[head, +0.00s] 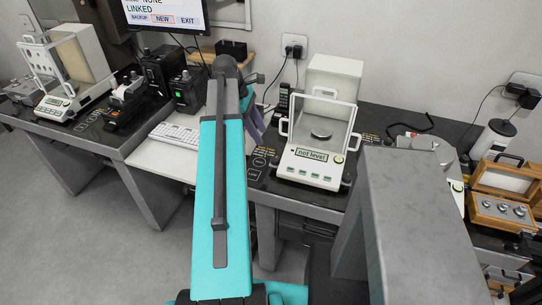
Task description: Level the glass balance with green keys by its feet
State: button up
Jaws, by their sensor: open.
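A white glass balance with green keys (311,167) stands on the dark table right of centre in the head view. Its green display (311,155) reads "not level". Its glass shield has side handles, and a round metal pan (321,134) shows inside. Dark feet show at its front corners, the right one (346,181) more clearly. My gripper (254,127), seen as purple finger parts, is left of this balance and partly hidden behind my teal arm. It is open, and I see nothing held in it.
Another balance (55,104) stands on the left table beside dark devices. A keyboard (176,134) lies on the white desk. A wooden weight box (502,213) is at the right. A grey block (410,220) hides part of the right table. Grey floor is open at lower left.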

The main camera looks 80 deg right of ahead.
aim_at(274, 158)
jog(key=shift+p+x, duration=1.1)
jog(key=shift+x, duration=4.75)
jog(key=shift+c, duration=0.6)
jog(key=c, duration=1)
jog(key=shift+o, duration=0.2)
jog(key=shift+d+m+y+p, duration=0.2)
jog(key=shift+m+y+p, duration=0.2)
jog(key=shift+m, duration=0.4)
jog(key=shift+s+m+y+p, duration=0.1)
jog(key=shift+m+y+p, duration=0.35)
jog(key=shift+m, duration=1.05)
